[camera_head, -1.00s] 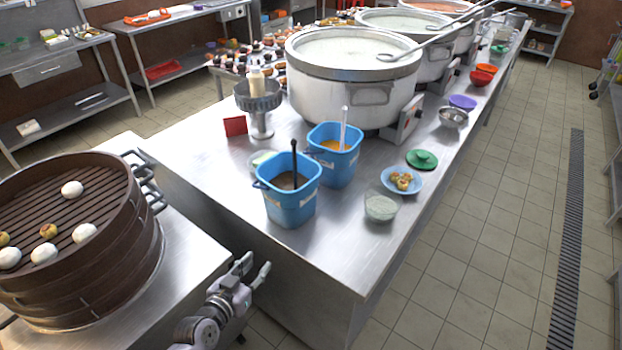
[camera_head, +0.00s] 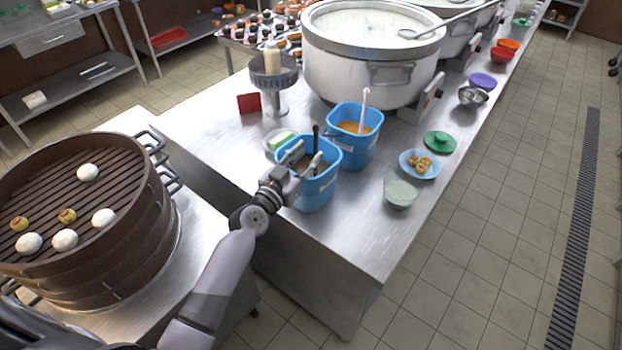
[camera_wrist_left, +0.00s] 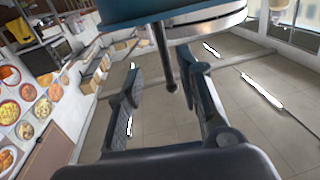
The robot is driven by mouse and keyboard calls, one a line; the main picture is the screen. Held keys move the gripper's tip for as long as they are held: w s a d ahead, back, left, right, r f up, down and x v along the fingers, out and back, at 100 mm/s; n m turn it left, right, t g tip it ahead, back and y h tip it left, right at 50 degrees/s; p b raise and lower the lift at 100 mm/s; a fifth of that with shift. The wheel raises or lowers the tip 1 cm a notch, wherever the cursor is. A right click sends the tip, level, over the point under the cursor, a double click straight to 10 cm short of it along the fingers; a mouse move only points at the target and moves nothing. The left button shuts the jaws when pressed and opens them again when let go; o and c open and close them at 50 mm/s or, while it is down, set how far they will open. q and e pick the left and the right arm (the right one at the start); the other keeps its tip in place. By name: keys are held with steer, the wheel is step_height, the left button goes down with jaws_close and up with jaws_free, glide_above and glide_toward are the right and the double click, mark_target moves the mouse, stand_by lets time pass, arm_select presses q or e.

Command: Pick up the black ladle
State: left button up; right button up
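The black ladle (camera_head: 316,135) stands in the nearer blue bucket, with its dark handle rising above the rim. The handle also shows in the left wrist view (camera_wrist_left: 163,55), in line with the gap between my fingers. The blue bucket (camera_head: 318,191) sits on the steel counter; part of it shows at the top of the left wrist view (camera_wrist_left: 175,12). My left gripper (camera_head: 304,156) is open at the bucket's rim, close to the handle, its fingers apart in the left wrist view (camera_wrist_left: 165,88). No contact with the handle is visible. The ladle's bowl is hidden. My right gripper is out of view.
A second blue bucket (camera_head: 356,150) with a white-handled utensil stands just behind. A bowl (camera_head: 399,193), a plate of food (camera_head: 420,164) and a green lid (camera_head: 440,142) lie to the right. A large stockpot (camera_head: 350,75) stands behind; a brown steamer (camera_head: 125,235) is at left.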

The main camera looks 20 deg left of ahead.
mark_target(316, 142)
arm_select(q)
steer(key=shift+a+x, duration=0.15)
steer(key=shift+x, duration=1.35)
steer(key=shift+a+x, duration=0.15)
steer(key=shift+x, duration=1.35)
steer(key=shift+c, duration=0.6)
jaws_close()
